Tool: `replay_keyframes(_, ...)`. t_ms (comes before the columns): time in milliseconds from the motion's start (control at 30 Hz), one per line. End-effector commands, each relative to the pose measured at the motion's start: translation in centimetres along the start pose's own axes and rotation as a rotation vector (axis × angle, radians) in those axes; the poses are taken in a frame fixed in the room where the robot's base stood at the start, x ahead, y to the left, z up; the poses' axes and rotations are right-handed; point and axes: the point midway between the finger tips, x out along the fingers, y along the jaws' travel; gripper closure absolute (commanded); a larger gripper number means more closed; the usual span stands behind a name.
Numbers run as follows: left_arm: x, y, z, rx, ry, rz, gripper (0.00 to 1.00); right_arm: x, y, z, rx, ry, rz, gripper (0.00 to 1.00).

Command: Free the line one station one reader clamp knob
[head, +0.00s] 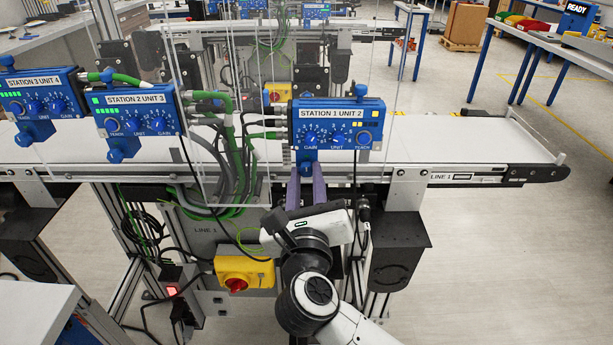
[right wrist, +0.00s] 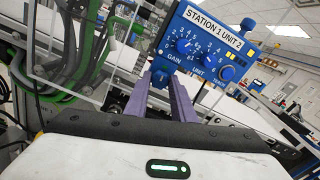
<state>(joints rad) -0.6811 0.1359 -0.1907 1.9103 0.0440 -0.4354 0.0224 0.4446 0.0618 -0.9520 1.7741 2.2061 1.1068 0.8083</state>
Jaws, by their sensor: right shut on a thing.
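The blue reader (head: 338,124) labelled "STATION 1 UNIT 2" stands at the near edge of the line 1 belt, with GAIN, UNIT and TEACH dials. It also shows, tilted, in the right wrist view (right wrist: 208,48). Its blue clamp knob (head: 306,169) sits below the reader's left part, mostly hidden between the fingers. My right gripper (head: 306,176) has its purple fingers on either side of this knob, shut on it. In the right wrist view the knob (right wrist: 161,80) is between the fingertips. My left gripper is not in view.
Blue readers for station 2 (head: 136,110) and station 3 (head: 42,94) stand to the left. Green cables (head: 240,160) run beside the station 1 reader. A clear panel stands around it. A yellow box with a red switch (head: 244,271) is below the belt. The belt's right end (head: 470,140) is clear.

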Motion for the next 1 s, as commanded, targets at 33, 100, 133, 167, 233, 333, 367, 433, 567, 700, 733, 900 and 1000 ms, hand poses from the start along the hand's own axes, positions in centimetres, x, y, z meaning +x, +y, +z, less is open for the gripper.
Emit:
replay_keyframes(33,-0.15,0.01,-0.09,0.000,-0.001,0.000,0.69,-0.04,0.02,-0.04,-0.022,0.004,0.000,1.00)
replay_keyframes(100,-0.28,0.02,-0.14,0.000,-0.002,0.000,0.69,-0.04,0.03,-0.06,-0.064,0.005,0.000,1.00)
replay_keyframes(133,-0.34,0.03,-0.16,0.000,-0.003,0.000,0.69,-0.04,0.03,-0.07,-0.085,0.005,0.000,1.00)
replay_keyframes(167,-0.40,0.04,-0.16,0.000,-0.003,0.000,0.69,-0.06,0.04,-0.09,-0.108,0.005,0.000,1.00)
replay_keyframes(233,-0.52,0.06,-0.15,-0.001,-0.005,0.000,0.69,-0.05,0.07,-0.08,-0.164,0.005,0.001,1.00)
replay_keyframes(333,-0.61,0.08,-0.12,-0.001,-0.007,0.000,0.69,-0.04,0.06,-0.09,-0.255,0.005,0.000,1.00)
replay_keyframes(367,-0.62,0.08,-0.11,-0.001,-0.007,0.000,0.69,-0.05,0.09,-0.11,-0.283,0.005,0.000,1.00)
replay_keyframes(433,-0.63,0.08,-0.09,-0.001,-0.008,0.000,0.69,-0.02,0.06,-0.10,-0.351,0.003,0.000,1.00)
replay_keyframes(567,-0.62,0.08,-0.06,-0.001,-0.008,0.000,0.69,-0.04,0.10,-0.10,-0.474,0.003,0.000,1.00)
replay_keyframes(700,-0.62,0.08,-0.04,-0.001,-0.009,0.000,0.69,0.00,0.08,-0.09,-0.609,0.002,0.000,1.00)
replay_keyframes(733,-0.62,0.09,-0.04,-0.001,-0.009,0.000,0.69,-0.01,0.09,-0.10,-0.637,0.002,0.000,1.00)
replay_keyframes(900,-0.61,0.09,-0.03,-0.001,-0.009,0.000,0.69,-0.03,0.15,-0.09,-0.798,0.001,0.001,1.00)
replay_keyframes(1000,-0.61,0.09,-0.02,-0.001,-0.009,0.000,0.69,-0.02,0.15,-0.08,-0.893,0.001,0.000,1.00)
